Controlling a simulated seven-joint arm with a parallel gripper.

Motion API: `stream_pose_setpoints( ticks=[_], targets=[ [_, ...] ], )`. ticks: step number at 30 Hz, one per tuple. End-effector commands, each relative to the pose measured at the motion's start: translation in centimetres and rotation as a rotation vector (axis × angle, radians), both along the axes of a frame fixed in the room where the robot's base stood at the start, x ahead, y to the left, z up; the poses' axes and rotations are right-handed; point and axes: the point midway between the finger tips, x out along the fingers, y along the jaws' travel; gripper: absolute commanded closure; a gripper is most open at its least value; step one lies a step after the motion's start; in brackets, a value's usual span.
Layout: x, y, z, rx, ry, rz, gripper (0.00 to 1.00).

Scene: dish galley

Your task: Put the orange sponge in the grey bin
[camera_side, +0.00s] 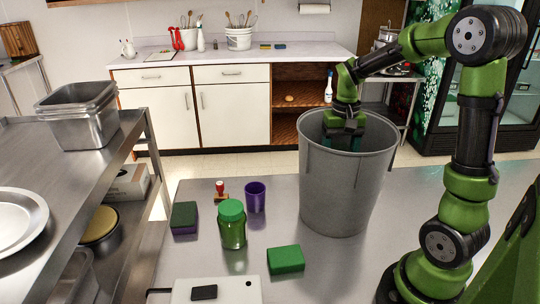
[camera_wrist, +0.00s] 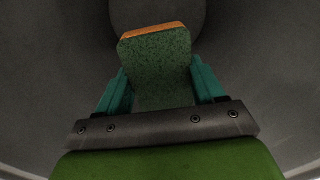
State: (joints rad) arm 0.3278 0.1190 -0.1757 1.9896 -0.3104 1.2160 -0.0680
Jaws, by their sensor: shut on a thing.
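The tall grey bin (camera_side: 340,195) stands on the steel table in the side view. My gripper (camera_side: 344,142) points down into its mouth, with the fingers partly below the rim. In the wrist view my gripper (camera_wrist: 160,92) is shut on the orange sponge (camera_wrist: 155,31), with a teal finger on each side of it. The sponge shows a green speckled face and an orange edge. The bin's grey inner wall surrounds it in the wrist view. In the side view the sponge is hidden by the bin wall.
Left of the bin are a green-lidded jar (camera_side: 231,225), a purple cup (camera_side: 255,197), a red-handled stamp (camera_side: 220,190) and a purple-and-green sponge (camera_side: 184,218). A green block (camera_side: 286,260) lies in front of the bin. A white device (camera_side: 235,290) is at the front edge.

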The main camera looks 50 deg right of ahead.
Motion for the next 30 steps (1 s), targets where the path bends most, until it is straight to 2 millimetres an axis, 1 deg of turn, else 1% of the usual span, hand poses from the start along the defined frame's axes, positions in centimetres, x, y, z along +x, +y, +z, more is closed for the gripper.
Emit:
stream_pose_setpoints(
  ticks=[1, 3, 6, 10, 12, 17, 21, 24, 30],
  targets=[
    [-0.1, 0.1, -1.6, 0.004, 0.009, -0.001, 0.64],
    [-0.1, 0.1, -3.5, 0.004, 0.009, -0.002, 0.64],
    [-0.2, 0.1, -6.2, 0.004, 0.008, -0.003, 0.64],
    [-0.1, 0.1, -8.8, 0.003, 0.006, -0.006, 0.64],
    [0.0, 0.0, -9.7, 0.001, 0.004, -0.004, 0.64],
    [0.0, 0.0, -10.9, 0.001, 0.003, -0.004, 0.64],
    [-0.1, 0.0, -13.1, 0.003, 0.006, -0.005, 0.64],
    [0.0, 0.0, -14.2, 0.001, 0.003, -0.005, 0.64],
    [0.0, 0.0, -14.5, 0.0, 0.0, -0.005, 0.64]
  ],
)
